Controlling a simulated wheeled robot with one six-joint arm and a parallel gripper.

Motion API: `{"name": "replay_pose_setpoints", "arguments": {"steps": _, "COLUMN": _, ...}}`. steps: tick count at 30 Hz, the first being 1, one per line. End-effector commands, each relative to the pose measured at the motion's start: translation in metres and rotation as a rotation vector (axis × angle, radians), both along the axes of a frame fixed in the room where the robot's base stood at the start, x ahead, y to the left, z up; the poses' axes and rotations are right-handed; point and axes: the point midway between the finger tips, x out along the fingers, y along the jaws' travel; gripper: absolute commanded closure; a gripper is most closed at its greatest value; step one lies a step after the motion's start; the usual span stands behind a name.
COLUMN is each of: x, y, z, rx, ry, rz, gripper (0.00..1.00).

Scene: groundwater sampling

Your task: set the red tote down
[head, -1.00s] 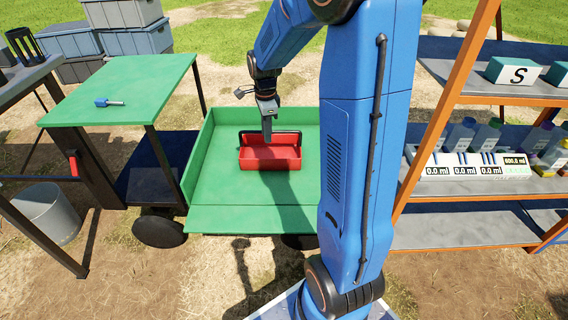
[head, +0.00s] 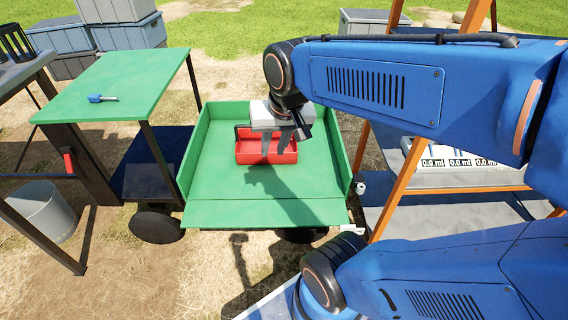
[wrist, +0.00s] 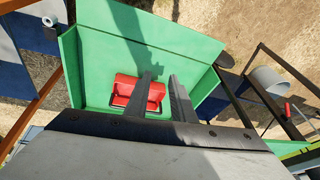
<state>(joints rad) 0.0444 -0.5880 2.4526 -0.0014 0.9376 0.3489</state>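The red tote (head: 262,153) sits upright on the floor of the green cart bed (head: 215,180), with its dark handle up on the far side. It also shows in the wrist view (wrist: 125,86), partly covered by a finger. My gripper (head: 284,143) is over the tote's right part in the head view. In the wrist view my gripper (wrist: 161,78) has its two fingers apart with nothing between them, and the tote looks well beyond the fingertips. I cannot tell the exact height of the gap.
The cart's raised green top (head: 110,85) holds a small blue-handled tool (head: 102,98). An orange-framed shelf (head: 395,185) stands close on the right, partly hidden by my arm. A grey bucket (head: 45,213) stands at left. The bed around the tote is clear.

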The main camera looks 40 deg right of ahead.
Motion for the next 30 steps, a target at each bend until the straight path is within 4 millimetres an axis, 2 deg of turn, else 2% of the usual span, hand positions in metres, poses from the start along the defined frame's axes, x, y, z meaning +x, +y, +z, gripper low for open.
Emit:
{"name": "replay_pose_setpoints", "arguments": {"steps": 3, "x": -0.028, "y": 0.007, "z": 0.001, "rx": -0.050, "ry": -0.034, "rz": 0.152, "gripper": 0.78}}
{"name": "replay_pose_setpoints", "arguments": {"steps": 6, "x": -0.045, "y": 0.010, "z": -0.001, "rx": -0.087, "ry": -0.052, "rz": 0.255, "gripper": 0.78}}
{"name": "replay_pose_setpoints", "arguments": {"steps": 10, "x": -0.058, "y": 0.012, "z": -0.003, "rx": -0.118, "ry": -0.066, "rz": 0.339, "gripper": 0.78}}
{"name": "replay_pose_setpoints", "arguments": {"steps": 30, "x": -0.063, "y": 0.013, "z": -0.004, "rx": -0.130, "ry": -0.071, "rz": 0.372, "gripper": 0.78}}
